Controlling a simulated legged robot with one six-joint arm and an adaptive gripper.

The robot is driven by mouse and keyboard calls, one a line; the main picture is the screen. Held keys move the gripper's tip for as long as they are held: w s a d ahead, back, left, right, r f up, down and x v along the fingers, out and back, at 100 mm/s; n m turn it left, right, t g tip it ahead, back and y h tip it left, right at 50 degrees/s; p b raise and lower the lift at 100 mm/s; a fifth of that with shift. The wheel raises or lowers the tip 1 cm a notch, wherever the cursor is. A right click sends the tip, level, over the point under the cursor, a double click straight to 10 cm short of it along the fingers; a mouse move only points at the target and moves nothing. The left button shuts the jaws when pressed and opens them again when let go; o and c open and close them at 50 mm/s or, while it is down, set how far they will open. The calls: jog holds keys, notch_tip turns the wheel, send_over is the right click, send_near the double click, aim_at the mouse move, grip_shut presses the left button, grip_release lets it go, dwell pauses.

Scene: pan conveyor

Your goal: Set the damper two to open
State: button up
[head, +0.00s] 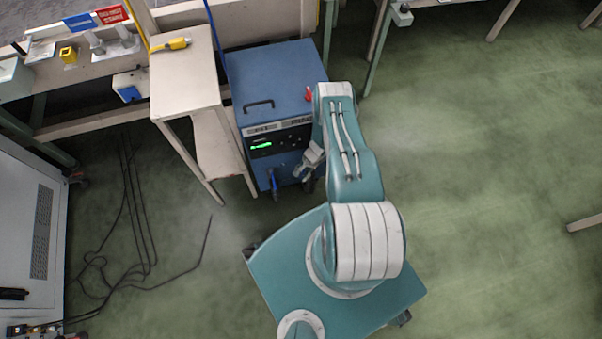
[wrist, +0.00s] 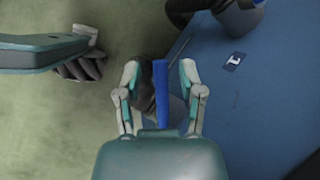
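My gripper (wrist: 159,66) is open in the wrist view, with one finger on each side of an upright blue bar (wrist: 160,95). Gaps show between the bar and both fingers. A dark rounded part sits behind the bar. In the head view my gripper (head: 310,163) is at the front of a blue cabinet (head: 275,75), below its panel, and partly hidden by my arm. A blue lever (head: 273,182) hangs low on the cabinet front, left of my gripper. No readable label shows which damper is number two, and I cannot tell whether the bar is this lever.
The cabinet has a black top handle (head: 258,104) and a green-lit display (head: 261,145). A beige stand (head: 185,75) with a yellow device (head: 172,44) adjoins it on the left. Black cables (head: 130,230) lie on the floor.

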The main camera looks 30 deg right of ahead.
jog(key=v, duration=1.2)
jog(key=shift+f, duration=0.1)
